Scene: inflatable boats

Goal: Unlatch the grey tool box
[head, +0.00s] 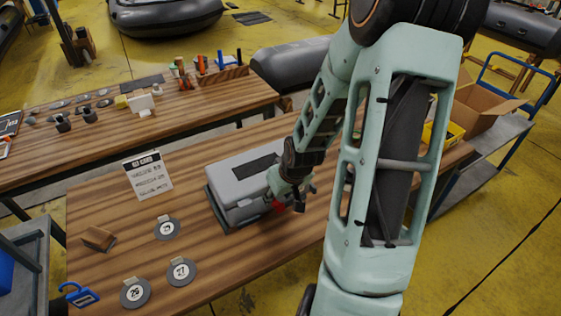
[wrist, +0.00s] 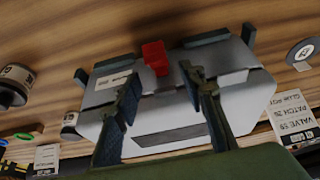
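The grey tool box (head: 232,169) stands on the striped wooden table, with its lid down and a dark panel on top. In the wrist view the box (wrist: 195,108) fills the middle, and a red latch (wrist: 155,57) sticks out on its front side. A bit of red latch (head: 279,206) also shows beside my gripper in the head view. My gripper (head: 292,195) is at the front right of the box. In the wrist view its two fingers (wrist: 160,80) are apart with nothing held between them, and the latch appears just beyond the fingertips. Contact cannot be told.
A printed card (head: 147,175) stands left of the box. Several numbered discs (head: 181,271), a wooden block (head: 98,238) and a blue tag (head: 78,294) lie nearer the left and front. A second table (head: 60,145) with tools is behind. A cardboard box (head: 485,105) sits at right.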

